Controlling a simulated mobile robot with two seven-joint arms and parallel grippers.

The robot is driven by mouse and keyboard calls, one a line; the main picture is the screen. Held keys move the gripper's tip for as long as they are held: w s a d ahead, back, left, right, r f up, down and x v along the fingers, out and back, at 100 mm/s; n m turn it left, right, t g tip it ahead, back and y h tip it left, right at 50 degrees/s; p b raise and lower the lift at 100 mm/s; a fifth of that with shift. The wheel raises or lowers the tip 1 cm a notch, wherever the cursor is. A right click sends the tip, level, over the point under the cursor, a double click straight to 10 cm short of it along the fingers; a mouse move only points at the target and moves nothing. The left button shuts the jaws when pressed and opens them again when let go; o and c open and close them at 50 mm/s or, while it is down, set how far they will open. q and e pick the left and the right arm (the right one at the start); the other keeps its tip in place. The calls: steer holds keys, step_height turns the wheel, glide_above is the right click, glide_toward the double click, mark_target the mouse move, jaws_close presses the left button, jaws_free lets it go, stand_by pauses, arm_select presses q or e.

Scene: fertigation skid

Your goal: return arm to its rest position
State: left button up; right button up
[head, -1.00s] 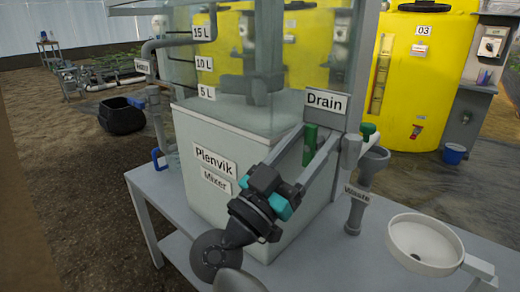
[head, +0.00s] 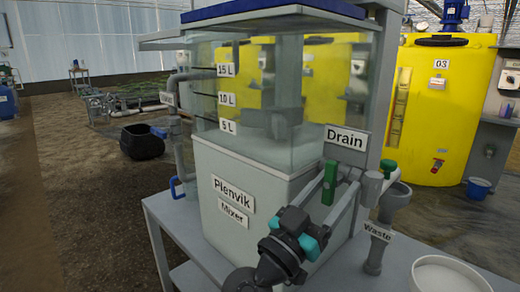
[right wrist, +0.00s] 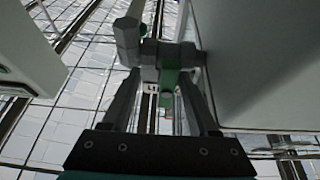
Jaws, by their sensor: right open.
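My right gripper (head: 342,188) is open in front of the mixer's drain valve. A green handle (head: 330,182) stands upright between its two grey fingers, below the "Drain" sign (head: 346,138). In the right wrist view the open right gripper (right wrist: 165,92) shows its fingers on either side of the green handle (right wrist: 169,80), with gaps beside it. The grey valve body (right wrist: 165,53) lies beyond. The right arm comes up from the bottom of the head view. My left gripper is not in view.
The Plenvik mixer tank (head: 218,165) stands close to the right arm on a grey bench (head: 155,208). A yellow tank (head: 455,110) stands behind.

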steer(key=shift+w+a+r+y, duration=0.3)
steer(key=shift+a, duration=0.05)
steer(key=shift+s+r+n+t+y, duration=0.15)
steer(key=shift+n+y, duration=0.1)
steer(key=shift+n, duration=0.4)
steer(key=shift+s+n+t+y, duration=0.15)
steer(key=shift+n+y, duration=0.1)
steer(key=shift+n, duration=0.4)
steer(key=shift+w, duration=0.1)
steer(key=shift+m, duration=0.4)
